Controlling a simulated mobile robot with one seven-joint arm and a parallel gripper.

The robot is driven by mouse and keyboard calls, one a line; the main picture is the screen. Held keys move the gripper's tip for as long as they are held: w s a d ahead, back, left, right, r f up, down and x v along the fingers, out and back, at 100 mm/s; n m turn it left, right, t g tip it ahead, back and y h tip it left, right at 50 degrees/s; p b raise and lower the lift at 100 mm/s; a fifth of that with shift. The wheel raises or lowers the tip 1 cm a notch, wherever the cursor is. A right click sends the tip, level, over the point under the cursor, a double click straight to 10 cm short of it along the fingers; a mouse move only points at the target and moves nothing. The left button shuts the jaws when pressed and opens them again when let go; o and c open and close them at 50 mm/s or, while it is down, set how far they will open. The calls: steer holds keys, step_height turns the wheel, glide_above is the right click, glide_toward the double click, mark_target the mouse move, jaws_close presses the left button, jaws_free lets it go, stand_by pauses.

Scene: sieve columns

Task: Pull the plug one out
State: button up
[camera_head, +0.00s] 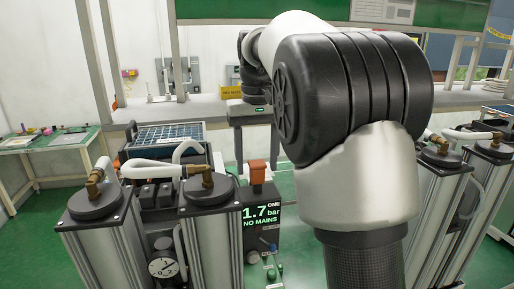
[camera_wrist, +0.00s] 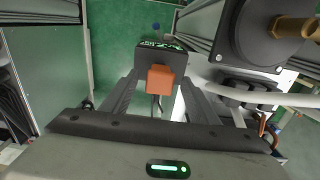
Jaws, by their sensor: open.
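An orange plug (camera_head: 257,172) stands upright on top of the dark display unit (camera_head: 262,213) that reads "ONE", "1.7 bar" and "NO MAINS". The plug shows as an orange block (camera_wrist: 160,80) near the middle of the wrist view. My gripper (camera_head: 256,160) is above the display unit, pointing down. In the wrist view my open gripper (camera_wrist: 160,92) has one finger on each side of the plug, with gaps visible. I cannot tell how deep the fingertips reach beside it.
Silver sieve columns with black caps (camera_head: 96,201) and a white hose (camera_head: 150,169) stand left of the unit. A pressure gauge (camera_head: 163,265) sits low between them. More columns (camera_head: 440,153) stand at the right. In the wrist view a black cap with a brass fitting (camera_wrist: 262,35) is close at upper right.

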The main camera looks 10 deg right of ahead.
step_height(320, 180, up, 11)
steer(key=s+d+t, duration=0.1)
steer(key=s+t, duration=0.1)
steer(key=s, duration=0.6)
steer(key=s+a+f+t, duration=0.1)
steer(key=s+f+t, duration=0.2)
steer(key=s+f, duration=1.3)
steer(key=shift+s+f+t, duration=0.15)
steer(key=shift+s+t, duration=0.15)
steer(key=shift+s, duration=0.25)
steer(key=shift+a, duration=0.1)
stand_by(0.9)
